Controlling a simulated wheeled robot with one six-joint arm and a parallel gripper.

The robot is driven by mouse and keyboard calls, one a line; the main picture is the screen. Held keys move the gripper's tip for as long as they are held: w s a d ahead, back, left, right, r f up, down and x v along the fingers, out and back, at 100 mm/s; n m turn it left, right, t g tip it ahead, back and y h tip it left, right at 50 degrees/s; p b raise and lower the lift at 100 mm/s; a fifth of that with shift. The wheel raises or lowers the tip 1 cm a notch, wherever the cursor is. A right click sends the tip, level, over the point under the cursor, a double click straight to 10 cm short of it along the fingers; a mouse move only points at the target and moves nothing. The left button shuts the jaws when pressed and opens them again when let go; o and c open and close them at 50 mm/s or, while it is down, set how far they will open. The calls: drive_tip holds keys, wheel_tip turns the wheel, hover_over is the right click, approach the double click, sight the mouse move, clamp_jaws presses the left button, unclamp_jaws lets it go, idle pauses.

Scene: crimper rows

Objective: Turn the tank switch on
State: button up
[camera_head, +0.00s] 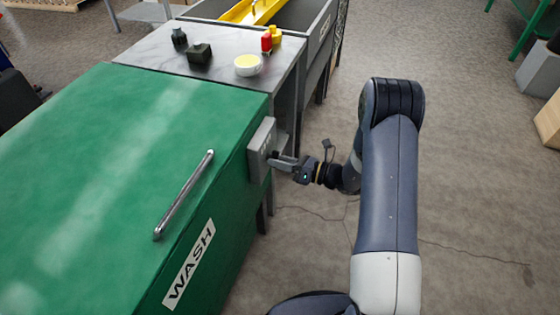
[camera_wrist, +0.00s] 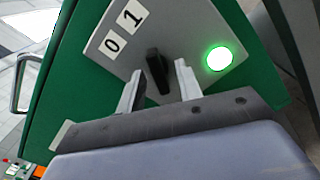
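The tank switch is a black knob (camera_wrist: 158,74) on a grey switch box (camera_wrist: 185,28) with white labels "0" (camera_wrist: 112,45) and "1" (camera_wrist: 132,14). The knob's long side runs nearly upright in the wrist view, its upper end closer to the "1" direction than the "0". A round green lamp (camera_wrist: 219,58) beside it is lit. My gripper (camera_wrist: 158,70) is open, one finger on each side of the knob, with gaps visible. In the head view the box (camera_head: 262,148) is on the green tank's side, with my gripper (camera_head: 272,161) at its face; the knob is hidden there.
The green tank (camera_head: 90,150) has a metal handle (camera_head: 184,195) and a "WASH" label (camera_head: 189,264). Behind it a grey table (camera_head: 222,40) bears a white bowl (camera_head: 247,66), dark blocks and red and yellow items.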

drive_tip(key=v, duration=1)
drive_tip(key=shift+d, duration=0.35)
drive_tip(key=shift+s, duration=0.1)
drive_tip(key=x, duration=1.1)
drive_tip(key=shift+d, duration=0.1)
